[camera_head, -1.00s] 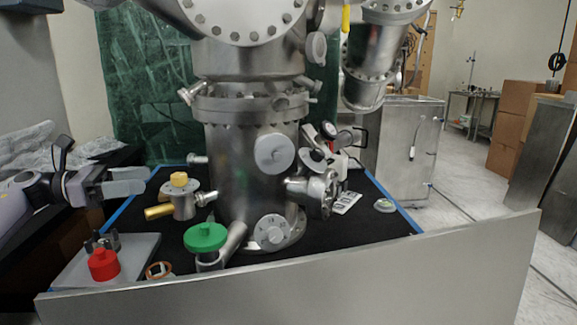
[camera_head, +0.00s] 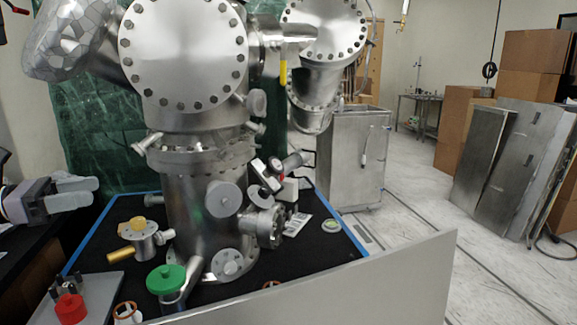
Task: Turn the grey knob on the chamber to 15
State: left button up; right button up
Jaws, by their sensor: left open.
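The steel chamber (camera_head: 195,220) stands upright in the middle of the black-topped bench. A round grey knob-like disc (camera_head: 224,199) sits on its front at mid height. Another grey disc with bolts (camera_head: 230,265) is low on the front, and a smaller grey disc (camera_head: 257,102) is higher on the right side. I cannot make out any numbers, so the setting is not readable. My left gripper (camera_head: 95,191) is at the left edge, open and empty, left of the chamber and apart from it. My right gripper is not in view.
A brass-and-steel fitting (camera_head: 139,236), a green-capped part (camera_head: 166,279) and a red knob (camera_head: 71,309) on a grey plate stand left and front of the chamber. A metal panel (camera_head: 350,288) borders the front. A steel cabinet (camera_head: 350,158) stands behind; open floor lies right.

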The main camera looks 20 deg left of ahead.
aim_at(230, 266)
jog(key=k+l, duration=0.3)
jog(key=l, duration=0.2)
jog(key=k+l, duration=0.3)
jog(key=l, duration=0.15)
